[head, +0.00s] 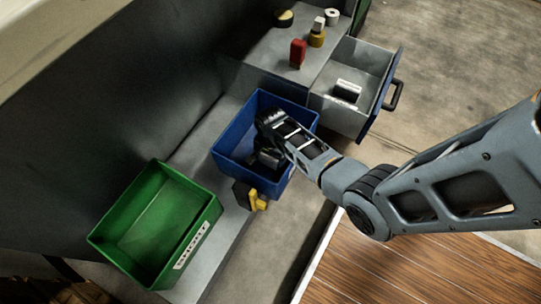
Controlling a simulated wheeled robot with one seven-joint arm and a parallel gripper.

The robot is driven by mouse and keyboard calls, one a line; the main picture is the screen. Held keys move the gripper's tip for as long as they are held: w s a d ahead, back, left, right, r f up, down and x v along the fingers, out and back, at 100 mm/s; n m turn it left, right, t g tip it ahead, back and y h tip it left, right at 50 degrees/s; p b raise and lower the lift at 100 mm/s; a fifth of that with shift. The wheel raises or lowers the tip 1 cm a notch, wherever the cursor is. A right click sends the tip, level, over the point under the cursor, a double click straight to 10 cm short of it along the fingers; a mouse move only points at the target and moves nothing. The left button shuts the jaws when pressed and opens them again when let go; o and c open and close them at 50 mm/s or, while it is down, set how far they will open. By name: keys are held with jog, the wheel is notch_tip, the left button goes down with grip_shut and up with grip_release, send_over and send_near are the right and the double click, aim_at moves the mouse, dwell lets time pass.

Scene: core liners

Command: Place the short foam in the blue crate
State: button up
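The blue crate (233,132) stands on the grey ledge in the middle of the view. My gripper (265,161) reaches over the crate from the right, with its end over or inside the crate opening. The fingertips are dark and small here, so I cannot tell whether they are open or shut, or whether they hold anything. I cannot make out a piece that is clearly the short foam; the arm hides part of the crate's inside.
A green crate (130,215) stands at the lower left. A yellow item (258,202) sits by the blue crate's near side. An open drawer (375,62) holds a dark labelled item (346,92). A red item (298,53) and several small things stand on the grey top behind.

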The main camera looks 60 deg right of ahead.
jog(key=shift+o, duration=0.9)
notch_tip(320, 180, up, 12)
jog(key=p, duration=0.6)
jog(key=shift+r, duration=0.2)
